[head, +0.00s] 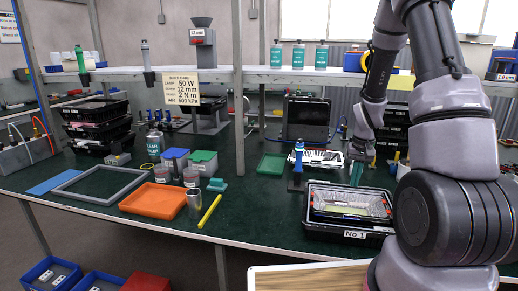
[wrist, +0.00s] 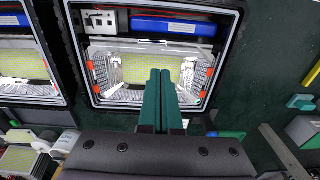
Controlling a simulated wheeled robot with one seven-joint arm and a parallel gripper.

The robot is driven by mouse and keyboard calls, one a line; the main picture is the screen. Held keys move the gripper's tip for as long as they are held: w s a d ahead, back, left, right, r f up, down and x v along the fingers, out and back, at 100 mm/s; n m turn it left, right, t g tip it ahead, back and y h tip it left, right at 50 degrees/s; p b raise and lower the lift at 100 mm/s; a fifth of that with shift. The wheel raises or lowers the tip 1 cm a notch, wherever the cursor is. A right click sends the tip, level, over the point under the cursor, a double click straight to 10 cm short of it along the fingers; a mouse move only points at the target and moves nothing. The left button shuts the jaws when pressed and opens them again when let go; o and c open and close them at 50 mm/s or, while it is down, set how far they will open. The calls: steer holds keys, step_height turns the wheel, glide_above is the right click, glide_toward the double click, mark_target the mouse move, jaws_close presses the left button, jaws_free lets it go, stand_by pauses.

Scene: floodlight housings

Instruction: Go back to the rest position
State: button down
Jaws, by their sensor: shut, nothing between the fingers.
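My gripper (wrist: 162,100) shows in the wrist view as two green fingers lying side by side, shut with nothing between them. They point over the lower part of an open floodlight housing (wrist: 97,62), which has a reflector, a yellow panel and a blue block inside. In the head view my gripper (head: 357,172) hangs at the right side of the bench, close behind the black housing tray labelled No 1 (head: 355,236). Part of it is hidden by the tray area. I cannot tell whether the fingers touch anything.
A second housing (wrist: 62,88) stands at the left in the wrist view. On the green bench (head: 262,222) are an orange tray (head: 153,201), a grey frame (head: 68,194), a yellow marker (head: 209,212) and a blue bottle-like tool (head: 298,160). A shelf post (head: 238,100) rises mid-bench.

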steer(key=s+a+r+t, duration=0.1)
steer(key=s+a+r, duration=0.1)
steer(key=r, duration=0.5)
steer(key=s+a+r+t, duration=0.1)
steer(key=s+a+r, duration=0.1)
steer(key=r, duration=0.6)
steer(key=s+a+r+t, duration=0.1)
steer(key=s+a+r, duration=0.15)
steer(key=r, duration=0.45)
steer(key=s+a+r+t+y, duration=0.1)
steer(key=s+a+r+t, duration=0.2)
steer(key=s+r, duration=0.8)
steer(key=s+a, duration=0.2)
steer(key=shift+s+a+r+m+t+y, duration=0.25)
steer(key=shift+s+a+m+t+y, duration=0.05)
steer(key=shift+m+y, duration=0.1)
